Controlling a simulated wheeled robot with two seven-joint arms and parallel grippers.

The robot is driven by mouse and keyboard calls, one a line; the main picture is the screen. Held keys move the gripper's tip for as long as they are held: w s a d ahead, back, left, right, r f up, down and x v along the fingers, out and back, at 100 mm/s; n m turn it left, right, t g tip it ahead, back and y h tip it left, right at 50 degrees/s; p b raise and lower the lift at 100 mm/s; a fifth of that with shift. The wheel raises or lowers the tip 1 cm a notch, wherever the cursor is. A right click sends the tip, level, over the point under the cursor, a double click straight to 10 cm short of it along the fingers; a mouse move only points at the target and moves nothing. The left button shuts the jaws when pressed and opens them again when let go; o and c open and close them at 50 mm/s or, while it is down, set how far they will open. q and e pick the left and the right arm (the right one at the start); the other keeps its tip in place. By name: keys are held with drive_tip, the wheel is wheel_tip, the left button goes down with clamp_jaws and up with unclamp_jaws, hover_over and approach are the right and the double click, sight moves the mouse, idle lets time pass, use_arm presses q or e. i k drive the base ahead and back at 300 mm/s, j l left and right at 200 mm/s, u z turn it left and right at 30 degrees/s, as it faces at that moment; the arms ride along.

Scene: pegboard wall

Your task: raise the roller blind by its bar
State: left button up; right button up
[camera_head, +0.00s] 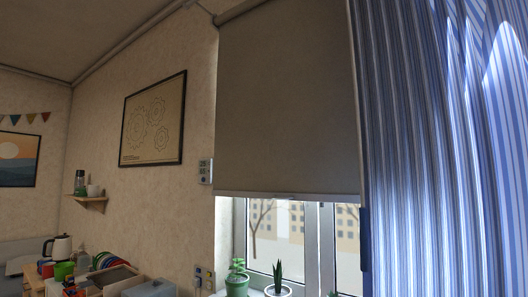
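The grey-brown roller blind (287,100) hangs over the upper part of the window in the head view. Its bar (287,195) is a thin pale strip along the bottom edge, running almost level. Below it the window glass (275,235) is uncovered. Neither of my grippers shows in this view.
A blue striped curtain (440,150) hangs to the right of the blind. Potted plants (237,283) stand on the sill below. A framed picture (153,120) and a small wall device (205,171) are on the left wall. Cluttered boxes (110,280) sit at the lower left.

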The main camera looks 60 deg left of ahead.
sight(285, 124)
drive_tip(key=u, duration=1.4)
drive_tip(key=i+j+z, duration=0.15)
drive_tip(key=i+z, duration=0.2)
drive_tip(key=i+j+z, duration=0.35)
drive_tip(key=i, duration=0.15)
drive_tip(key=i+l, duration=0.05)
drive_tip(key=l, duration=0.05)
